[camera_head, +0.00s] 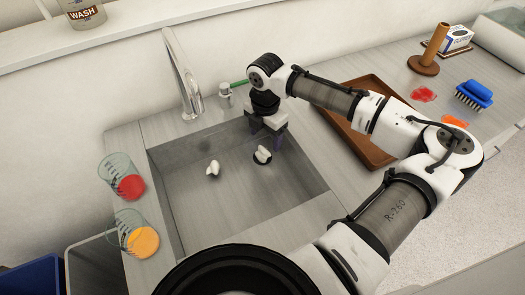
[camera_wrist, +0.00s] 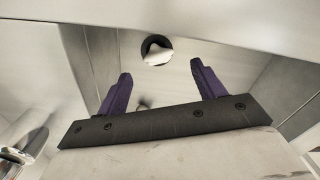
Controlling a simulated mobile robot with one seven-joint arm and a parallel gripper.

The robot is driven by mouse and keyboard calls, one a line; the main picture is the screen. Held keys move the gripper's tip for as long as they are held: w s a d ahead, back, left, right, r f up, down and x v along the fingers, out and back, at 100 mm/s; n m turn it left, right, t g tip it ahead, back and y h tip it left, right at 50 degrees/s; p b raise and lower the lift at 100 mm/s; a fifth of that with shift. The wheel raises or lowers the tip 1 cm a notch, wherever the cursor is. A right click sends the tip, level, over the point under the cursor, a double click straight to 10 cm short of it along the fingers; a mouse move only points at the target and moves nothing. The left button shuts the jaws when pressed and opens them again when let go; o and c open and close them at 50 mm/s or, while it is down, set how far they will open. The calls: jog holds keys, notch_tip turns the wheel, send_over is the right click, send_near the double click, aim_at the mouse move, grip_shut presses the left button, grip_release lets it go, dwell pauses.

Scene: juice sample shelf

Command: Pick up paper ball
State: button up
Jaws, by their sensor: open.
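Two small white crumpled pieces that look like paper balls lie in the sink. One paper ball (camera_head: 262,154) sits on the dark round drain, and it also shows in the wrist view (camera_wrist: 156,50). The other paper ball (camera_head: 212,169) lies on the sink floor to its left. My gripper (camera_head: 265,139) is inside the sink, beside the drain, pointing down. Its purple fingers (camera_wrist: 160,69) are apart with nothing held between them. In the wrist view, a small pale shape shows low between the fingers, partly hidden by the gripper's dark bar.
The sink (camera_head: 225,215) has steep walls around my gripper. A faucet (camera_head: 184,80) stands behind it. A brown tray (camera_head: 350,115) lies to the right. The sink's front floor is clear.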

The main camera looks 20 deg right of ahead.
aim_at(263, 150)
jog(key=shift+a+f+p, duration=0.15)
jog(key=shift+f+p, duration=0.4)
jog(key=shift+f, duration=1.15)
jog(key=shift+a+f+p, duration=0.15)
jog(key=shift+f+p, duration=0.35)
jog(key=shift+f, duration=1.15)
jog(key=c, duration=1.1)
jog(key=shift+o, duration=0.2)
jog(key=shift+r, duration=0.1)
